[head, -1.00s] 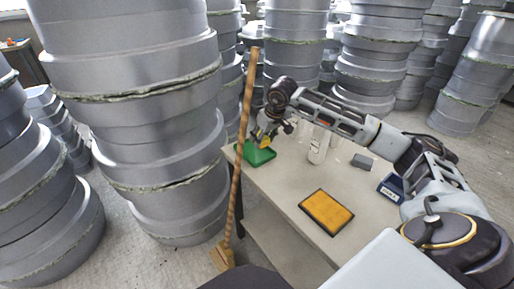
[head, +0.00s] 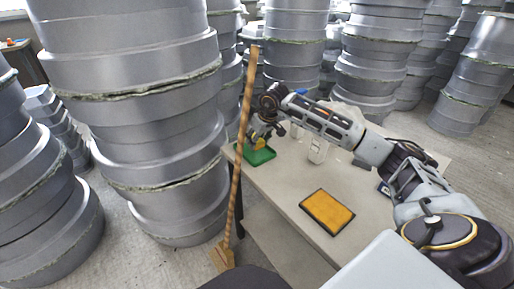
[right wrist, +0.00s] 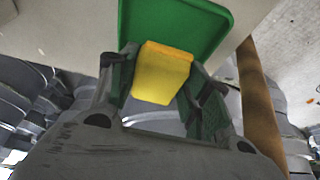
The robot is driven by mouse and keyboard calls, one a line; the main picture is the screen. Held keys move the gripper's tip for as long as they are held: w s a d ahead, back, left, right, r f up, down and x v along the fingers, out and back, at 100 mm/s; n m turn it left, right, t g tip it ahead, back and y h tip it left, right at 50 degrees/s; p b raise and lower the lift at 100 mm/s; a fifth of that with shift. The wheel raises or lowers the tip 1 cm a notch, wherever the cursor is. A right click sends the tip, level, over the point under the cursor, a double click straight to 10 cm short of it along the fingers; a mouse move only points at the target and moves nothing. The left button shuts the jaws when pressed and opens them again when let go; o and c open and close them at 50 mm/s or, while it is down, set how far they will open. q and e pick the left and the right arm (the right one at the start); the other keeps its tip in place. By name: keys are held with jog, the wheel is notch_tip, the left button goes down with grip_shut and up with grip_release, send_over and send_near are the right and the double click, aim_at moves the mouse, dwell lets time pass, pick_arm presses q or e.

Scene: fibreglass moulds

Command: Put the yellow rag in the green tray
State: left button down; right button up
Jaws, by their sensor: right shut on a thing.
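The yellow rag (right wrist: 163,75) is held between the two fingers of my right gripper (right wrist: 158,88) in the right wrist view. In the head view the rag (head: 261,143) shows as a small yellow patch below my right gripper (head: 262,138), at the green tray. The green tray (right wrist: 195,22) lies just beyond the rag in the right wrist view. In the head view the tray (head: 262,156) sits at the far left end of the table, partly covered by the gripper. I cannot tell whether the rag touches the tray floor. My left gripper is not in view.
A yellow pad with a dark border (head: 327,212) lies on the table (head: 285,190). A wooden broom (head: 236,160) leans upright by the table's left end. Stacks of grey moulds (head: 150,120) crowd around.

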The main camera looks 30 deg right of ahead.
aim_at(259, 142)
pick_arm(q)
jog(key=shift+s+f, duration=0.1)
pick_arm(e)
jog(key=shift+f, duration=0.6)
jog(key=shift+f+b, duration=0.35)
jog(key=shift+f, duration=0.6)
jog(key=shift+w+f, duration=0.2)
jog(key=shift+f, duration=0.15)
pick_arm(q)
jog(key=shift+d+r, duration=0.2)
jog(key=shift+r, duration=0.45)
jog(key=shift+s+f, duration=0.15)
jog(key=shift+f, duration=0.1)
pick_arm(e)
jog(key=shift+f, duration=0.1)
